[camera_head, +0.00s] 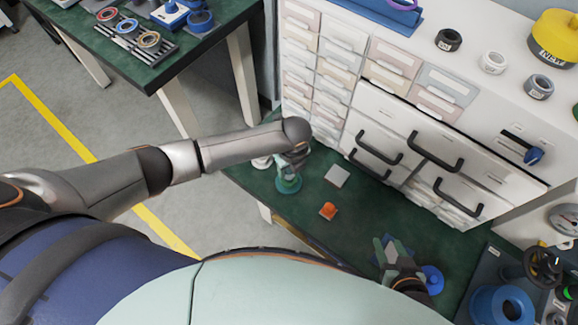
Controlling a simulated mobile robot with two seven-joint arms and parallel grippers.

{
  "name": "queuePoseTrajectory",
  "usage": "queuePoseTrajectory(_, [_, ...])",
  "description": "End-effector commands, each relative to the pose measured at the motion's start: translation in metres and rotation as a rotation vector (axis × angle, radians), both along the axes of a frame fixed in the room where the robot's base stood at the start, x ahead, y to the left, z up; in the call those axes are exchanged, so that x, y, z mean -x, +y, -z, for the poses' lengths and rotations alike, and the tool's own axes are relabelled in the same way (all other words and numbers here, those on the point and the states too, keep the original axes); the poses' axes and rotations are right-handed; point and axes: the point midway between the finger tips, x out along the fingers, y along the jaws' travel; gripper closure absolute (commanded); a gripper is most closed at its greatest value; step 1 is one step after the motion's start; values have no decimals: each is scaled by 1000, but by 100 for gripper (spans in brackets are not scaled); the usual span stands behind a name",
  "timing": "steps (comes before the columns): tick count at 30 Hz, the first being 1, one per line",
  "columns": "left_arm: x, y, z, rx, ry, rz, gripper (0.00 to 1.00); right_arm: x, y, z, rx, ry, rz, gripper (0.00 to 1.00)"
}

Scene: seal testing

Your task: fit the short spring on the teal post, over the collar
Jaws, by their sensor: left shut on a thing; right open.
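The teal post (288,185) stands on the green bench top, on a round teal base. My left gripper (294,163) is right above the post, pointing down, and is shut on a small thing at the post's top. This looks to be the short spring, but it is too small and too covered to make out. I cannot tell whether it is around the post or only above it, and the collar cannot be made out. My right gripper (391,256) is open near the bench's front edge, with nothing seen between its fingers.
A grey square plate (337,176) and an orange block (328,211) lie right of the post. A white piece (261,162) stands close to its left. A blue round part (432,280) is beside my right gripper. A drawer cabinet (375,130) with black handles borders the bench behind.

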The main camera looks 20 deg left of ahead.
Motion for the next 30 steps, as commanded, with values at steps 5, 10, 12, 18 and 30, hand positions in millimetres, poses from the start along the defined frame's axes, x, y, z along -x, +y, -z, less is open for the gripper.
queuePoseTrajectory(5, [0, 0, 5, -1, -1, 0, 100, 0, 0, 3, 0, 0, 0, 50])
queuePoseTrajectory(10, [0, 0, 5, 0, -1, 0, 100, 0, 0, 3, 0, 0, 0, 50])
queuePoseTrajectory(12, [0, 0, 5, 0, -1, 0, 100, 0, 0, 3, 0, 0, 0, 50])
queuePoseTrajectory(18, [0, 0, 5, -1, -1, 0, 44, 0, 0, 3, 0, 0, 0, 50])
queuePoseTrajectory(30, [0, 0, 5, 0, 0, 0, 23, 0, 0, 3, 0, 0, 0, 50])
